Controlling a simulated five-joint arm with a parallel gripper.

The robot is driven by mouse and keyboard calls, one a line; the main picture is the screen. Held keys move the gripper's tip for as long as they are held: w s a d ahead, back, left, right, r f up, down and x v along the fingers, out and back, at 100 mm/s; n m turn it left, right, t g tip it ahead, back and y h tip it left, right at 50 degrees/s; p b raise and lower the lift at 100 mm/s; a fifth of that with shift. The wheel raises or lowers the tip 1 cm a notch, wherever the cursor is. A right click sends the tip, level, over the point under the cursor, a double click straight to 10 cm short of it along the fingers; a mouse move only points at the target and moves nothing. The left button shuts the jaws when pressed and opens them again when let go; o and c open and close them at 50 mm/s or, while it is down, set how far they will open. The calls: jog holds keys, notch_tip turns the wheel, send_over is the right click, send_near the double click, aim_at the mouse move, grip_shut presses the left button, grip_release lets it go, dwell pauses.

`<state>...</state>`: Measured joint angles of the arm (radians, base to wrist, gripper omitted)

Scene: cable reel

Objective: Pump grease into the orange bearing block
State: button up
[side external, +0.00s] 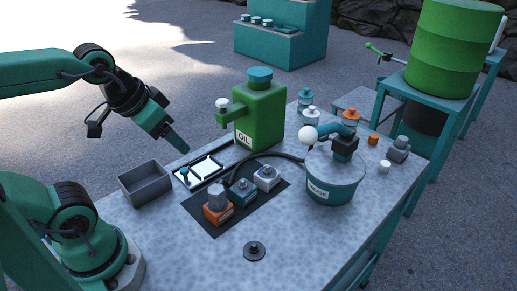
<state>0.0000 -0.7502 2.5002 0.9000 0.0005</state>
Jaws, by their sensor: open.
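The orange bearing block (215,217) sits on a dark mat at the middle of the table, with a grey piece on its top. The teal grease tub (333,190), labelled GREASE, stands to its right. A pump head with a white ball knob (308,137) rises from the tub's lid. A dark hose (265,154) curves from the tub toward the blocks; its end is too small to make out. My gripper (180,146) is open and empty above the table's far left part, apart from the block and the tub. Its fingers partly overlap in this view.
Teal (243,194) and white (266,180) blocks share the mat (247,214). A green oil can (260,118) stands behind. A grey bin (146,184) and a white-lined tray (181,179) lie left. A black disc (254,251) lies in front. Small jars and fittings stand at right.

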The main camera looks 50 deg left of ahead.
jog(key=c, duration=0.6)
jog(key=shift+w+d+r, duration=0.1)
jog(key=shift+w+r, duration=0.2)
jog(key=shift+r, duration=0.1)
jog(key=c, duration=0.7)
jog(key=shift+g+h, duration=0.4)
jog(key=shift+g, duration=0.2)
jog(key=w+d+r, duration=0.2)
jog(key=w+r, duration=0.1)
jog(key=w+d+r, duration=0.1)
jog(key=w+r, duration=0.2)
jog(key=r, duration=0.1)
jog(key=w+d+r, duration=0.2)
jog(key=w+r, duration=0.1)
jog(key=shift+w+d+r, duration=0.2)
jog(key=shift+w+d, duration=0.15)
jog(key=shift+w, duration=0.05)
grip_shut()
jog(key=w+d+r+g, duration=0.1)
jog(key=w+d+r, duration=0.4)
jog(key=w+d, duration=0.3)
jog(key=shift+w+d+r, duration=0.3)
jog(key=shift+w+d, duration=0.05)
jog(key=shift+d, duration=0.35)
